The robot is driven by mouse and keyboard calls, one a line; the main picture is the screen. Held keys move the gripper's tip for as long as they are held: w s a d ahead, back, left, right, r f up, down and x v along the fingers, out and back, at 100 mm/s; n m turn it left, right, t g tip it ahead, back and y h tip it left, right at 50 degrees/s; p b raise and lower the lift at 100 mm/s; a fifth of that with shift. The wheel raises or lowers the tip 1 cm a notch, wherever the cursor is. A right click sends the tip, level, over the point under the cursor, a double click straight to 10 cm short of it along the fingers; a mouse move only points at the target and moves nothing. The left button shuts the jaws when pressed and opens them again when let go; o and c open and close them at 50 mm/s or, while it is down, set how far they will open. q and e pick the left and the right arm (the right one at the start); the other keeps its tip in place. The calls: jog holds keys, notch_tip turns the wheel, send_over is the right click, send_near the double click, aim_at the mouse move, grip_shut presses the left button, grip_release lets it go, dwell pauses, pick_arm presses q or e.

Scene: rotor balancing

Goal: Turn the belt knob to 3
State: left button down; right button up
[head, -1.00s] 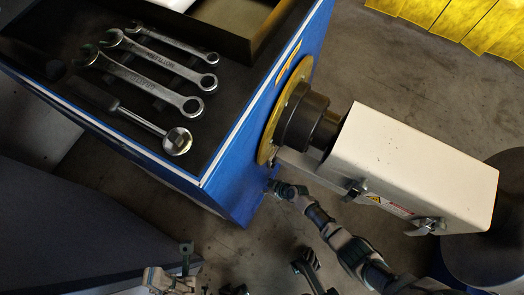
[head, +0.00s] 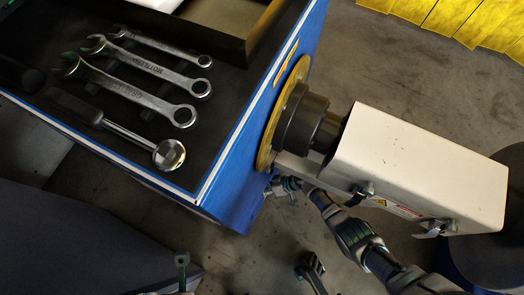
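I cannot make out a belt knob or its number marks. A blue machine cabinet (head: 236,199) carries a yellow disc (head: 270,135) with a dark stepped hub (head: 306,122) on its right face. My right gripper (head: 282,186) is at the lower part of this face, below the disc; it seems close to or touching the cabinet. Its fingers are small and partly hidden, so I cannot tell whether it is open or on something. A small part of my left gripper (head: 182,271) shows at the bottom edge, away from the cabinet; its opening is not clear.
A white housing (head: 425,165) with latches sticks out right of the hub, above my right arm. Several wrenches (head: 140,92) and a round-headed ratchet (head: 168,154) lie on the cabinet's dark top. Yellow panels (head: 450,20) stand at the back right. Grey floor is open below.

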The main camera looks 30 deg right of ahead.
jog(key=shift+w+d, duration=0.1)
jog(key=shift+d, duration=0.1)
jog(key=o, duration=1.1)
jog(key=shift+o, duration=0.2)
jog(key=v, duration=1.1)
jog(key=shift+d+r, duration=0.2)
jog(key=shift+d, duration=0.15)
